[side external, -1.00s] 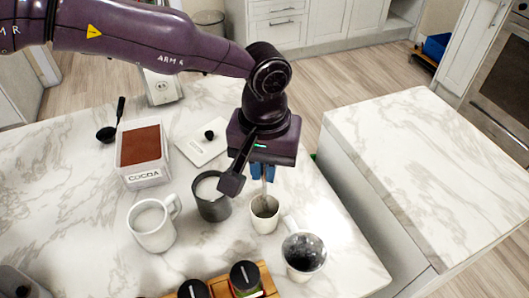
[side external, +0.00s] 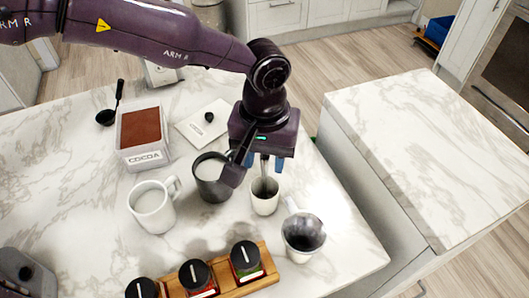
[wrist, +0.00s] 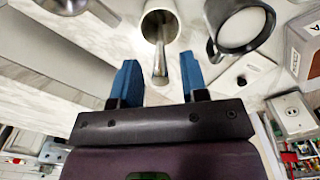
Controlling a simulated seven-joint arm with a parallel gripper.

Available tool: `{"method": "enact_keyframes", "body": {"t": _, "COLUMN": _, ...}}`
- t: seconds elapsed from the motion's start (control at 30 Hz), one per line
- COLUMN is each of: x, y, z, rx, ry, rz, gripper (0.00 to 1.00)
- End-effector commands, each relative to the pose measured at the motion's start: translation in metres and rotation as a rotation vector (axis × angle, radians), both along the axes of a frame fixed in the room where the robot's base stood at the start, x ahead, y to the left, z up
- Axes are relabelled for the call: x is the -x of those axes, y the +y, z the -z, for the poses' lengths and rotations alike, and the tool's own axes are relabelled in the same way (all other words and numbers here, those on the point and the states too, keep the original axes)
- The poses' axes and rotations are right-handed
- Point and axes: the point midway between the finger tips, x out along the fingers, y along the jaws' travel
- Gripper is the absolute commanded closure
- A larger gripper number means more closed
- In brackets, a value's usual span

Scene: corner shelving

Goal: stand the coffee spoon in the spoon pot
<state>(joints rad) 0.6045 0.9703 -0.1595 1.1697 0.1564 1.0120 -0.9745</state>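The spoon pot (side external: 265,205) is a small cream cup on the marble counter, in the side view below my gripper. The coffee spoon (side external: 264,170) is thin and metal and stands in the pot, its handle sticking up out of the mouth. In the wrist view the spoon (wrist: 160,70) leans against the rim of the pot (wrist: 145,28), and its lower end is hidden inside. My gripper (side external: 265,163) is open above the pot. Its blue fingers (wrist: 159,84) are spread on either side of the handle, with gaps between them and it.
A dark mug (side external: 212,188) stands close left of the pot and a metal pitcher (side external: 300,240) close right. The counter's right edge is near.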

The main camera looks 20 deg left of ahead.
Motion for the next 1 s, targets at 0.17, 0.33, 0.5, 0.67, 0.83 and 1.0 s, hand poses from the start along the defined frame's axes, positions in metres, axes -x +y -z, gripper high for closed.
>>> {"method": "enact_keyframes", "body": {"t": 0.17, "x": 0.000, "y": 0.000, "z": -0.001, "rx": 0.000, "ry": 0.000, "rz": 0.000, "gripper": 0.59}}
{"method": "enact_keyframes", "body": {"t": 0.33, "x": -0.001, "y": 0.000, "z": -0.018, "rx": 0.002, "ry": -0.004, "rz": 0.000, "gripper": 0.59}}
{"method": "enact_keyframes", "body": {"t": 0.5, "x": -0.001, "y": 0.000, "z": -0.055, "rx": 0.003, "ry": -0.005, "rz": 0.000, "gripper": 0.59}}
{"method": "enact_keyframes", "body": {"t": 0.67, "x": -0.001, "y": 0.000, "z": -0.090, "rx": 0.003, "ry": -0.004, "rz": -0.001, "gripper": 0.59}}
{"method": "enact_keyframes", "body": {"t": 0.83, "x": 0.000, "y": 0.000, "z": -0.117, "rx": 0.002, "ry": -0.002, "rz": 0.000, "gripper": 0.59}}
{"method": "enact_keyframes", "body": {"t": 1.0, "x": 0.000, "y": 0.000, "z": -0.129, "rx": 0.001, "ry": -0.001, "rz": 0.000, "gripper": 0.59}}
